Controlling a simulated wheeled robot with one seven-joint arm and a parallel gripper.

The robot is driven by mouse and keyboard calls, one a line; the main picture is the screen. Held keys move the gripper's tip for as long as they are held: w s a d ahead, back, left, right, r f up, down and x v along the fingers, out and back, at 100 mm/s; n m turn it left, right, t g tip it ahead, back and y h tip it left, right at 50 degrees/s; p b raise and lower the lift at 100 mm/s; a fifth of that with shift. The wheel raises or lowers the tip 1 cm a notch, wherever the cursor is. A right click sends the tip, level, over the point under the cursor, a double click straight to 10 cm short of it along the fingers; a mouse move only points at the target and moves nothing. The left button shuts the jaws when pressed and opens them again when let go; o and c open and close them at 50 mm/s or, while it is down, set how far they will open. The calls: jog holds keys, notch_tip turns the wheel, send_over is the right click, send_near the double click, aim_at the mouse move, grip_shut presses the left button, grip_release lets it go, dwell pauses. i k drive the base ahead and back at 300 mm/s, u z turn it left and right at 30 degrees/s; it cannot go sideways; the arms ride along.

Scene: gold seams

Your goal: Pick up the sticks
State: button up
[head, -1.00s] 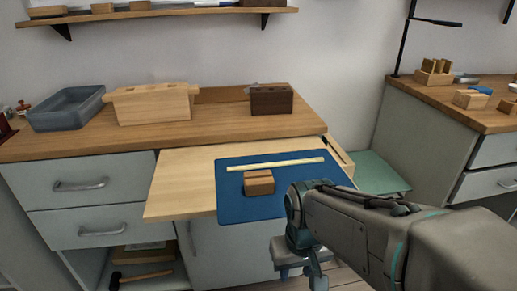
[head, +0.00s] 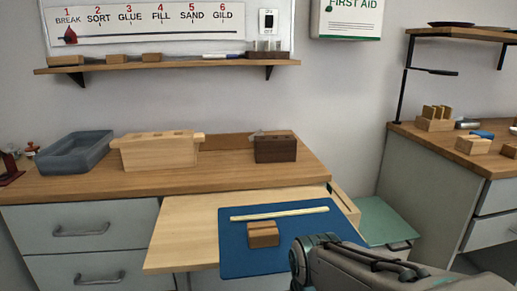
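One pale, thin stick (head: 280,214) lies across the far part of the blue mat (head: 237,258), on the pulled-out wooden board. A small brown grooved block (head: 263,234) sits on the mat just nearer than the stick, apart from it. My arm reaches in from the lower right, over the mat's near right corner. My gripper is below the picture's bottom edge, so its fingers do not show. I see no other loose stick on the mat.
On the bench stand a grey tub (head: 75,152), a pale wooden block with slots (head: 158,151) and a dark block with holes (head: 275,149). A green stool (head: 385,222) stands right of the board. The board's left part is clear.

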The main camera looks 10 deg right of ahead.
aim_at(322, 209)
jog(key=z, duration=2.95)
jog(key=k, duration=0.95)
jog(key=u, duration=1.3)
